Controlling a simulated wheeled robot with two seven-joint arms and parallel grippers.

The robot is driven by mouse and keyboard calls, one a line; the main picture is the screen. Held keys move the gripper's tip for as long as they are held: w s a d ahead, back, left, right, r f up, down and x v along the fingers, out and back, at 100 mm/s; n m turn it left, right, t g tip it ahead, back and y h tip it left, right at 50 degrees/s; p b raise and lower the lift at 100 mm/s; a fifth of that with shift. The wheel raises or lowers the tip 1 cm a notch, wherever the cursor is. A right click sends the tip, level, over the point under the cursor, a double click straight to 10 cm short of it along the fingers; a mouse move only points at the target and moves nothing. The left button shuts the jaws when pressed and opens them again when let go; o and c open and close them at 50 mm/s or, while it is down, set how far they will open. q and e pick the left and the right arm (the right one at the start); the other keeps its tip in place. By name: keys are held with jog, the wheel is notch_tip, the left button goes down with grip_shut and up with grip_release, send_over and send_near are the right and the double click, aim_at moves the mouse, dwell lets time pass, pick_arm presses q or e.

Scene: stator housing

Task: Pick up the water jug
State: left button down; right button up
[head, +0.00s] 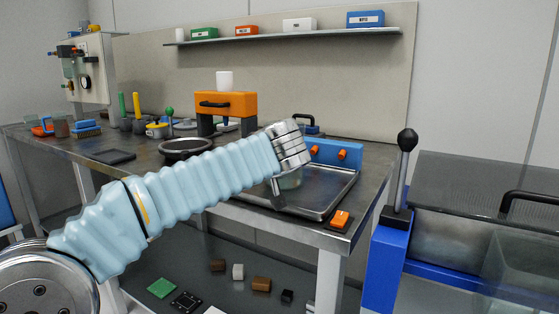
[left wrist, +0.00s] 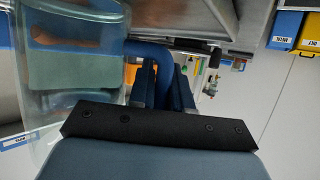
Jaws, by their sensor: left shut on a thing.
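The water jug is a clear, see-through vessel with a blue handle. Its clear wall (left wrist: 72,50) fills the left of the left wrist view, and its blue handle (left wrist: 150,50) is at the upper middle. My left gripper (left wrist: 166,88) is shut on the handle, with a finger on each side. In the head view my left gripper (head: 279,196) points down over the metal tray. A small clear part of the jug (head: 291,181) shows beside the finger there. The rest of the jug is hidden behind my gripper. My right gripper is not in view.
The metal tray (head: 325,207) lies near the bench's right end. A blue unit with orange knobs (head: 335,151) stands behind it. An orange press-like device (head: 225,103) and a dark round pan (head: 187,147) are left. A black-knobbed lever (head: 405,150) rises at right.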

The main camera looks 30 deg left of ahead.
pick_arm(q)
jog(key=shift+r, duration=0.15)
dwell(0.8)
jog(key=shift+r, duration=0.55)
jog(key=s+d+r+p, duration=0.3)
jog(key=d+r, duration=0.8)
jog(key=d, duration=0.2)
jog(key=shift+s+d+r, duration=0.25)
jog(key=shift+d+r, duration=0.05)
jog(key=shift+r, duration=0.05)
dwell(0.7)
